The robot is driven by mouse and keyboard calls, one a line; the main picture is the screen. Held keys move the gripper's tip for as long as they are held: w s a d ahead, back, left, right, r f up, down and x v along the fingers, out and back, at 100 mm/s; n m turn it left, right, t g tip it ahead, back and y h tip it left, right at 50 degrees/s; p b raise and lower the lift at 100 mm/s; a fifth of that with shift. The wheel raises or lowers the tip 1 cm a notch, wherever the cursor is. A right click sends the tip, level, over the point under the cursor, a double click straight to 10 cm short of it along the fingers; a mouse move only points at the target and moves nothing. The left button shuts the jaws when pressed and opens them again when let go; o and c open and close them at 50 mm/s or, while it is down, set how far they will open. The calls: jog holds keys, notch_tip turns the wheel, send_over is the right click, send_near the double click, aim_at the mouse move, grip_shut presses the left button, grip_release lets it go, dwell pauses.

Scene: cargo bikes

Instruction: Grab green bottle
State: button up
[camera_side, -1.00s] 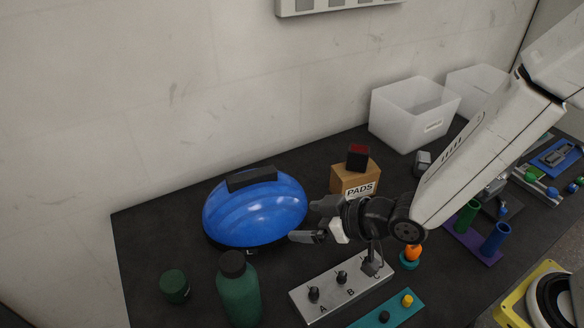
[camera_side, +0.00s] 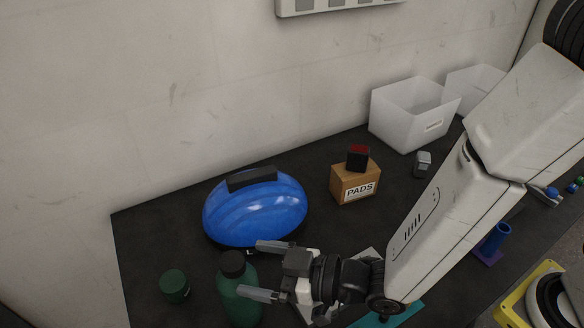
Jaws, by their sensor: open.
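The green bottle (camera_side: 240,306) with a black cap stands upright at the front left of the dark table. My gripper (camera_side: 262,269) is open, its fingers pointing left. One finger is seen above and right of the cap, the other crosses in front of the bottle's upper body. The bottle's neck and shoulder appear between or just beyond the fingers. I cannot tell whether either finger touches it.
A small green cylinder (camera_side: 174,286) stands left of the bottle. A blue helmet (camera_side: 255,212) lies behind it. A PADS box (camera_side: 355,184) and white bins (camera_side: 408,118) are further back. My arm hides much of the grey plate (camera_side: 306,312) and teal plate (camera_side: 400,317).

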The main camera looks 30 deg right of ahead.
aim_at(222, 261)
jog(key=shift+w+a+f, duration=0.1)
jog(key=shift+w+a, duration=0.4)
jog(key=shift+x, duration=2.6)
grip_shut()
